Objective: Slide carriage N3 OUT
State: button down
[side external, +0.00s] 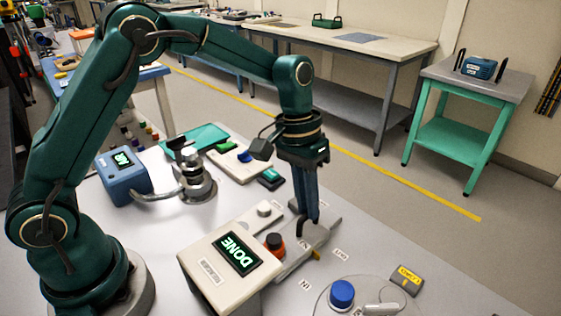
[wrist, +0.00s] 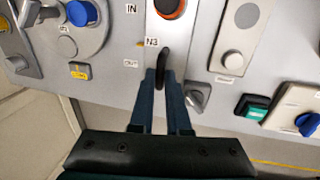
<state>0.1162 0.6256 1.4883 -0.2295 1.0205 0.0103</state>
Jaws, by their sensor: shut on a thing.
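Carriage N3 (wrist: 157,27) is a pale grey slide carrying an N3 label and a black upright handle (wrist: 165,66). My gripper (wrist: 166,76) is shut on this handle, its two blue fingers on either side of it. In the wrist view, the OUT label (wrist: 131,63) lies left of the handle, and the IN label (wrist: 131,8) farther up. In the side view, my gripper (side external: 307,218) points down at the handle's end of the slide, and the fingers hide part of the handle. An orange-ringed black knob (side external: 274,242) stands toward the slide's other end.
A round plate with a blue knob (side external: 341,293) and a yellow-labelled block (side external: 407,279) lie nearby. A white-knobbed plate (wrist: 237,40) and a small grey knob (wrist: 197,98) sit right of the slide.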

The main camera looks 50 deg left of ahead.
jog(key=shift+w, duration=2.35)
jog(key=c, duration=0.9)
grip_release()
jog(key=shift+r, duration=0.15)
jog(key=shift+a+r, duration=0.25)
jog(key=shift+r, duration=0.95)
jog(key=shift+a+r, duration=0.25)
jog(key=shift+r, duration=0.95)
